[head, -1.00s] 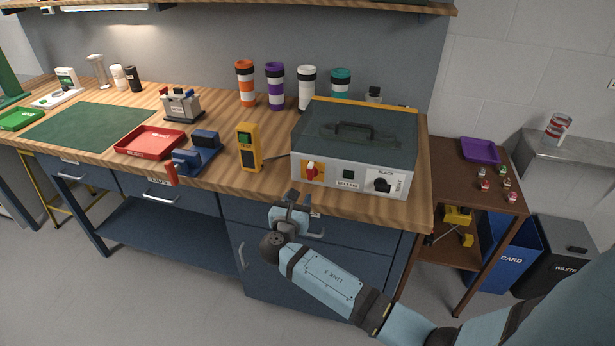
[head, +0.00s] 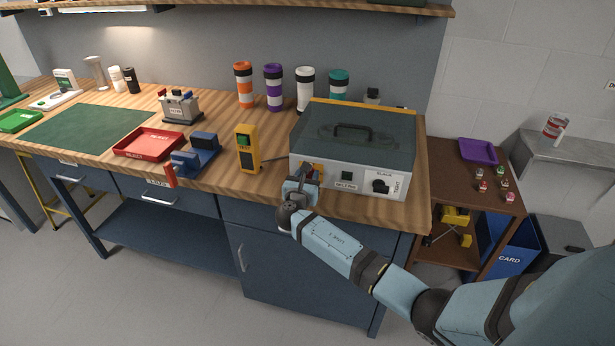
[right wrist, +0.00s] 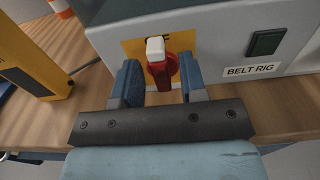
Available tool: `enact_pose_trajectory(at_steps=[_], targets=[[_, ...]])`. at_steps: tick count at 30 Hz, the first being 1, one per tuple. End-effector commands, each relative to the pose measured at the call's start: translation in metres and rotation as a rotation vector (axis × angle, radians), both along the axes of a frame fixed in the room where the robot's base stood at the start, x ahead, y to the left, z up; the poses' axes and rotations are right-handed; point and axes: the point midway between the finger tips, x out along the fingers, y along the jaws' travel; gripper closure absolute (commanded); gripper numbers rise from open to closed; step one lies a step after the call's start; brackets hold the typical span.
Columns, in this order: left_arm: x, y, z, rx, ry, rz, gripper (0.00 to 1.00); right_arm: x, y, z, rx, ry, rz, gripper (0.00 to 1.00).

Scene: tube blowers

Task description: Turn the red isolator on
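The red isolator (right wrist: 160,70) is on a yellow plate at the left of the belt rig's (head: 345,190) front face. In the right wrist view its red handle with a pale tip stands upright. My right gripper (right wrist: 158,82) is open, one finger on each side of the handle, with gaps showing on both sides. In the head view my right gripper (head: 308,176) is in front of the isolator and mostly hides it. My left gripper is not in view.
A yellow meter (head: 248,150) stands close on the left. A blue clamp (head: 195,155) and a red tray (head: 150,142) lie farther left.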

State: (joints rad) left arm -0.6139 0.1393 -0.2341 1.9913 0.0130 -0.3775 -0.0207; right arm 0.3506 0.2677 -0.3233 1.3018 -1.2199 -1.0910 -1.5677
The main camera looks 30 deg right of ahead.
Motion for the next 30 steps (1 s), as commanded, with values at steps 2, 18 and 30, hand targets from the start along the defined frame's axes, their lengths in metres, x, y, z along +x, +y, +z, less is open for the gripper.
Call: enact_pose_trajectory(at_steps=[2,18,30], targets=[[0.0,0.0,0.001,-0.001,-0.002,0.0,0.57,0.0,0.0,0.0,0.0,0.0,0.0,0.8],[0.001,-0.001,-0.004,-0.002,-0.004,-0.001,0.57,-0.001,0.0,-0.002,0.047,-0.055,0.0,1.0],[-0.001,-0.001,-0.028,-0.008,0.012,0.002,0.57,-0.006,-0.004,-0.005,0.256,-0.3,-0.001,1.0]])
